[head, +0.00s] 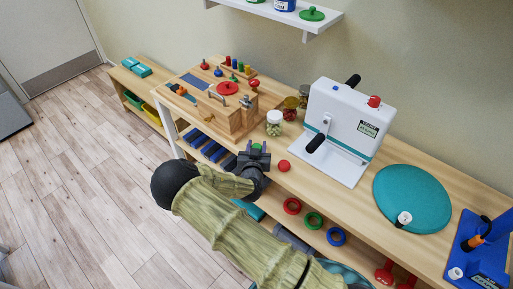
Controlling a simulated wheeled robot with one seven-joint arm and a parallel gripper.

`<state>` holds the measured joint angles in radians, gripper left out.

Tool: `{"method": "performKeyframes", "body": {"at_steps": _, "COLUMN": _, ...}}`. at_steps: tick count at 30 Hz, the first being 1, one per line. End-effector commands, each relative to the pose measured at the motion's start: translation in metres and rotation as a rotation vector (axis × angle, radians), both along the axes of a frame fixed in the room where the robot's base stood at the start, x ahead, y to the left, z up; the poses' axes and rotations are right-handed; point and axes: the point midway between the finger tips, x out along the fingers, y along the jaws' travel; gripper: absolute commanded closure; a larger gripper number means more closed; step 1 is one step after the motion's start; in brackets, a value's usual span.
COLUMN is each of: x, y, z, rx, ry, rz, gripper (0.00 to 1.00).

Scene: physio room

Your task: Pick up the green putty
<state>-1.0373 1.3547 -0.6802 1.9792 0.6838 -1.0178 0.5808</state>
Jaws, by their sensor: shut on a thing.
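The green putty (257,146) shows as a small patch of green at the tips of my gripper (256,150), near the front edge of the wooden bench. My gripper is shut on it, and its dark fingers hide most of it. I cannot tell whether the putty touches the bench top. A small red ball (284,165) lies on the bench just right of my gripper.
A jar with a white lid (274,123) stands behind my gripper. A wooden activity box (224,115) is at the left. A white crank machine (343,128) and a teal disc (411,198) are at the right.

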Motion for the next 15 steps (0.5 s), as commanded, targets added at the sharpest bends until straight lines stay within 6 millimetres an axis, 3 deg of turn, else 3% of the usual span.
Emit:
{"method": "performKeyframes", "body": {"at_steps": 5, "x": 0.0, "y": 0.0, "z": 0.014, "rx": 0.003, "ry": -0.002, "rz": -0.001, "gripper": 0.85}}
{"method": "performKeyframes", "body": {"at_steps": 15, "x": 0.0, "y": 0.0, "z": 0.069, "rx": 0.005, "ry": -0.002, "rz": -0.002, "gripper": 0.85}}
